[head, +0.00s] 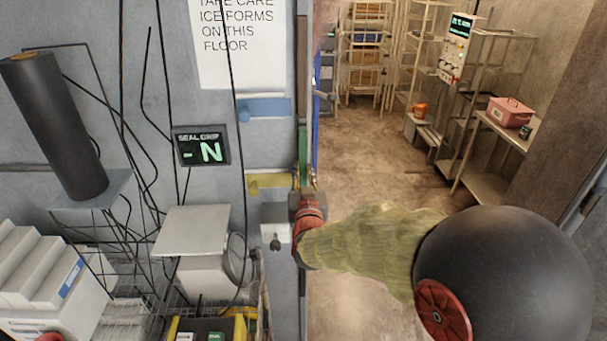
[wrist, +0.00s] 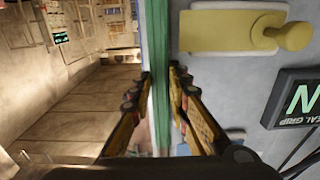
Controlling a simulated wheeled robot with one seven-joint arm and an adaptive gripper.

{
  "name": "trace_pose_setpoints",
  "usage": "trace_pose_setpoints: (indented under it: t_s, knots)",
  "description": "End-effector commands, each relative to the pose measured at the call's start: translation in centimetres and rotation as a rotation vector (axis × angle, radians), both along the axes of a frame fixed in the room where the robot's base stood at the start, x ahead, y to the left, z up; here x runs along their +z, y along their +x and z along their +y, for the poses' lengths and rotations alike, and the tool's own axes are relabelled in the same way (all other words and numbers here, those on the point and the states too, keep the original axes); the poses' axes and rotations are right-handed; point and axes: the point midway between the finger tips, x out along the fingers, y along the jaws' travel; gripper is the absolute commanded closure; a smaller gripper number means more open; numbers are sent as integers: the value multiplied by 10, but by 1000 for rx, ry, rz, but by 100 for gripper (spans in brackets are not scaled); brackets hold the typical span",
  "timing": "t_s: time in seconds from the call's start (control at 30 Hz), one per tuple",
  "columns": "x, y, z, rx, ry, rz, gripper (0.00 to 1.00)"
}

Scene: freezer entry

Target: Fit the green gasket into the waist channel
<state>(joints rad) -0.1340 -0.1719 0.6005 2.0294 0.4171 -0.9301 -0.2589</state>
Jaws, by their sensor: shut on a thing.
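The green gasket (head: 303,150) is a narrow upright strip at the door frame's edge. In the wrist view the green gasket (wrist: 160,85) runs vertically between my fingers. My gripper (head: 304,181) is at the frame edge beside the yellow fitting, and in the wrist view my gripper (wrist: 158,88) is shut on the gasket, one finger on each side. The waist channel is not clear to see; the gasket and fingers cover that edge. I cannot tell whether the gasket is seated in it.
A yellow fitting (head: 272,182) and a blue one (head: 264,109) are on the wall left of the edge. A blue strip (head: 317,120) runs along the opening. A display (head: 201,146) reads "SEAL GRIP - N". The freezer floor (head: 370,135) beyond is mostly clear, with shelves behind.

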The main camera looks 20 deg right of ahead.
Motion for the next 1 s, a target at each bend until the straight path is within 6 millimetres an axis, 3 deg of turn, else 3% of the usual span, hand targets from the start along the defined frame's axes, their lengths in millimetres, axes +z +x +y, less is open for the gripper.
trace_pose_setpoints:
  t_s: [1.0]
  knots:
    - [1, 20, -4, 0, 0, -2, 100]
